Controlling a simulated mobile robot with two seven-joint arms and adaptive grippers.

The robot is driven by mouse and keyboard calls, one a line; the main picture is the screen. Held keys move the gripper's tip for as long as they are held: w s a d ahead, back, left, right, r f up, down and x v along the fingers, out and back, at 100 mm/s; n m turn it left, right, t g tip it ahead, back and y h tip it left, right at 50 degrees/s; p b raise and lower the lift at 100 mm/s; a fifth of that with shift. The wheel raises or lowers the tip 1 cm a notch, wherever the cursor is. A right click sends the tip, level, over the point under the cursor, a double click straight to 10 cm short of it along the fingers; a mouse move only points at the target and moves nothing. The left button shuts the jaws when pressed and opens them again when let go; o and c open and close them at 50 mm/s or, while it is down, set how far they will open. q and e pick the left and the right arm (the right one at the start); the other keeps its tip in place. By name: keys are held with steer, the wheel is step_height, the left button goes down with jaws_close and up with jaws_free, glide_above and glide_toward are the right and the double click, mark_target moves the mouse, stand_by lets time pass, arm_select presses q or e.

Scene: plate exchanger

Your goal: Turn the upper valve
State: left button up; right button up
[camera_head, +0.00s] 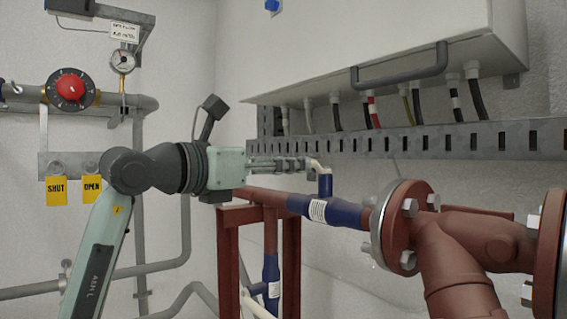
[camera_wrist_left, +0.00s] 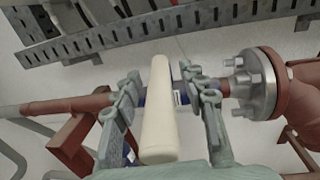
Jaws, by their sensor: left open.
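The upper valve (camera_head: 325,185) is a blue body on the red-brown horizontal pipe, with a white lever handle (camera_head: 316,163) on top. My left gripper (camera_head: 303,165) reaches in from the left at the height of this handle. In the left wrist view, the pale handle (camera_wrist_left: 158,110) lies lengthwise between the two open fingers of my left gripper (camera_wrist_left: 162,84). Gaps show on both sides of it, so the fingers look apart from it. The blue valve body is mostly hidden behind the handle there. My right gripper is in neither view.
A lower blue valve (camera_head: 271,272) with a white handle (camera_head: 257,308) is below on a vertical pipe. A large flange (camera_head: 398,225) stands to the right. A slotted metal tray (camera_head: 440,143) and a white cabinet (camera_head: 370,45) with cables are above. A red frame (camera_head: 229,260) supports the pipe.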

arm_select(q)
steer(key=shift+c, duration=0.3)
jaws_close()
steer(key=shift+w, duration=0.1)
steer(key=shift+w+a+m+g+h, duration=0.3)
steer(key=shift+m+g+h, duration=0.1)
steer(key=shift+m+g, duration=0.15)
steer(key=shift+w+a+m+g+h, duration=0.1)
steer(key=shift+w+m+g+h, duration=0.15)
steer(key=shift+g+h, duration=0.15)
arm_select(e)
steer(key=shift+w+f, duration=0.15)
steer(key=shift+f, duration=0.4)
